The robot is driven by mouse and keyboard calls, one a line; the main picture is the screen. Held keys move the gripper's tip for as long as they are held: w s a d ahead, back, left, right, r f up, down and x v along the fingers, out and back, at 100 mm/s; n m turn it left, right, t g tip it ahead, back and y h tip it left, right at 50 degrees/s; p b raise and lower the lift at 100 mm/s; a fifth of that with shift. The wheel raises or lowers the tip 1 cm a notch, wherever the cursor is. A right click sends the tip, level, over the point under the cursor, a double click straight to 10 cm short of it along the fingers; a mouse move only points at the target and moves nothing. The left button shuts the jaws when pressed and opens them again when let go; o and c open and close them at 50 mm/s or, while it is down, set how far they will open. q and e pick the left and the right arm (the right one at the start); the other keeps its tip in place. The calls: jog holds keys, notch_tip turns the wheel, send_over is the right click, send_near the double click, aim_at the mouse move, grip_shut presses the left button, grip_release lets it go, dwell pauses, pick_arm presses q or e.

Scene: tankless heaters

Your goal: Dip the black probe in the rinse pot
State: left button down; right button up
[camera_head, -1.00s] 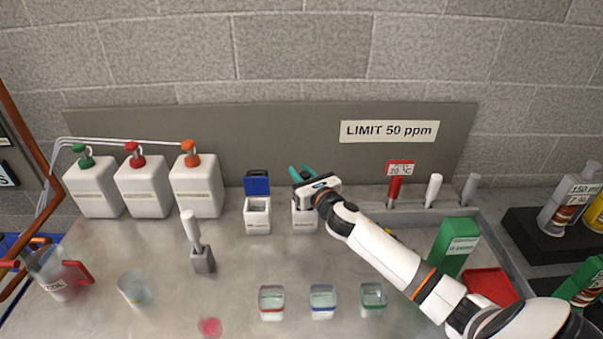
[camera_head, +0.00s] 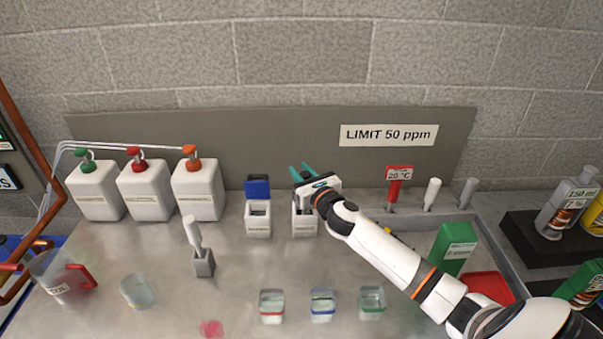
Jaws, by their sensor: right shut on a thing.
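My right gripper (camera_head: 303,172), with teal fingers, comes in from the right and stands directly over the white pot (camera_head: 304,224) at the middle back of the bench. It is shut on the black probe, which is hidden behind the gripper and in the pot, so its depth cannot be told. A similar white pot (camera_head: 258,222) with a raised blue lid (camera_head: 257,188) stands just left of it. The labels on both pots are too small to read, so I cannot tell which is the rinse pot. My left gripper is not in view.
Three pump bottles (camera_head: 146,190) stand at the back left. A white-handled probe (camera_head: 192,232) stands in a grey holder (camera_head: 203,264). Three small cups (camera_head: 322,305) line the front. Red (camera_head: 395,185), white (camera_head: 432,193) and grey (camera_head: 468,192) handles stand at the right back.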

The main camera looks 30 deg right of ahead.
notch_tip(320, 180, up, 10)
jog(key=p, duration=0.8)
jog(key=shift+p, duration=0.35)
jog(key=shift+f, duration=0.1)
